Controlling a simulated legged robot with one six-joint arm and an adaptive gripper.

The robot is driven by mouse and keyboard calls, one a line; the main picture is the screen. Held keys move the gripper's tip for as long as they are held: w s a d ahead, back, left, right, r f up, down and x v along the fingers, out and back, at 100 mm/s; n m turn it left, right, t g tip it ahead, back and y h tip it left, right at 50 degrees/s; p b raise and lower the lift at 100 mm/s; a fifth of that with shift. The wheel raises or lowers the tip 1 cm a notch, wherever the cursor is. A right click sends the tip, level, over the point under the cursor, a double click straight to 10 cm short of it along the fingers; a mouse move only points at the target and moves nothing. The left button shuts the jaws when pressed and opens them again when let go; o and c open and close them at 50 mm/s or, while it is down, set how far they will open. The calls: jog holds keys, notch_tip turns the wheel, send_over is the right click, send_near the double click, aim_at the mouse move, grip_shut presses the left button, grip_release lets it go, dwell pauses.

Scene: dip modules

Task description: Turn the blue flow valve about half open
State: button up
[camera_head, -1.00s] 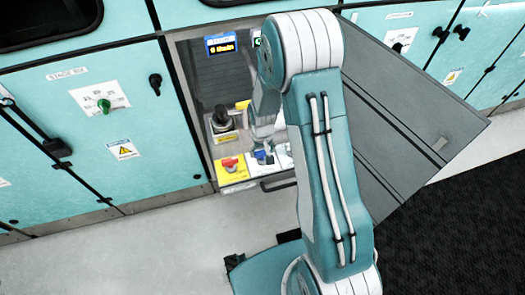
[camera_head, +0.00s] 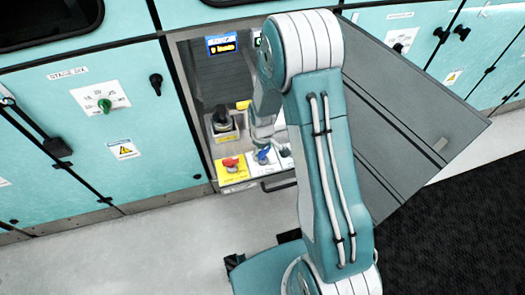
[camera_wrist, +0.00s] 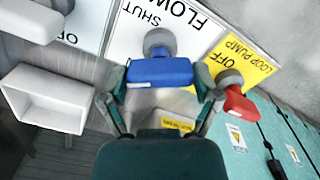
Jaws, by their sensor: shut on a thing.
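The blue flow valve handle (camera_wrist: 160,72) lies crosswise between my fingers in the wrist view. It sits on a round grey stem in front of a white plate (camera_wrist: 150,22) marked FLOW and SHUT, upside down in this view. My gripper (camera_wrist: 160,82) is shut on the handle, with one finger at each end. In the head view the blue handle (camera_head: 263,154) shows low in the open cabinet, just below my gripper (camera_head: 263,142), which is partly hidden by my arm. The exact valve angle is hard to read.
A red loop pump handle (camera_wrist: 238,106) on a yellow plate (camera_wrist: 246,58) marked OFF is close beside the blue one. A black knob (camera_head: 221,118) stands behind, under a small lit display (camera_head: 221,46). A grey open door (camera_head: 410,120) is at right.

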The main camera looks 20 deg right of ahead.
jog(key=shift+s+f+n, duration=0.1)
jog(key=shift+n, duration=0.5)
jog(key=o, duration=1)
jog(key=shift+c, duration=0.2)
jog(key=shift+r, duration=0.5)
notch_tip(320, 180, up, 11)
